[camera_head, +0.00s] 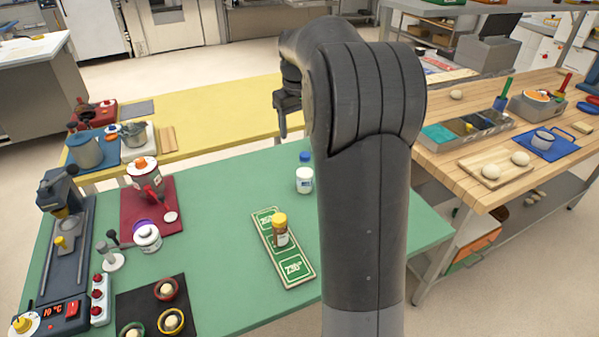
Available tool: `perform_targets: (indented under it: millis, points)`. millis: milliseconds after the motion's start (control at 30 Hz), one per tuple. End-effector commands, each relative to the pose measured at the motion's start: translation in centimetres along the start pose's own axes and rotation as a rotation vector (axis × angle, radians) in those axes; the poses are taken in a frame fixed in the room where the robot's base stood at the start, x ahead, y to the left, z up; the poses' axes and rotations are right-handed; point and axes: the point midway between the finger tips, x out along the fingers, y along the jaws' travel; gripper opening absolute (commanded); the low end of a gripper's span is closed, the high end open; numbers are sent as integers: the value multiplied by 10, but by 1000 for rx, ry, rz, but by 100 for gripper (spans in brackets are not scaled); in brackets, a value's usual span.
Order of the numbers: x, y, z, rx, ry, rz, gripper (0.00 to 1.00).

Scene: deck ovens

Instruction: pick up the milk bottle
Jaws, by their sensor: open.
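The milk bottle (304,182) is a small white bottle with a blue cap. It stands upright on the green table, just left of my arm in the picture. My gripper (283,129) hangs from the arm above and a little left of the bottle in the picture, apart from it. It is open, and nothing shows between its fingers. Its fingers are seen nearly edge-on, and my arm hides part of the table right of the bottle.
A red mat (133,222) with containers lies left. A wooden bench (440,160) stands right, a yellow table (222,117) behind. Green tabletop left of the bottle is clear.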

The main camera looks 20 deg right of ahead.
Motion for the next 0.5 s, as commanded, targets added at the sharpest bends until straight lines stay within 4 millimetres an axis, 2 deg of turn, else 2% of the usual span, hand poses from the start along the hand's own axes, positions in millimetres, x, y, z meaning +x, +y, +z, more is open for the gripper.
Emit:
perform_targets:
  millis: [33, 200, 333, 500]
  points:
    - [14, 13, -9, -1, -19, -7, 61]
    - [43, 42, -29, -16, -59, -25, 61]
    - [56, 53, -36, -23, -74, -33, 61]
    - [73, 57, -37, -27, -82, -37, 61]
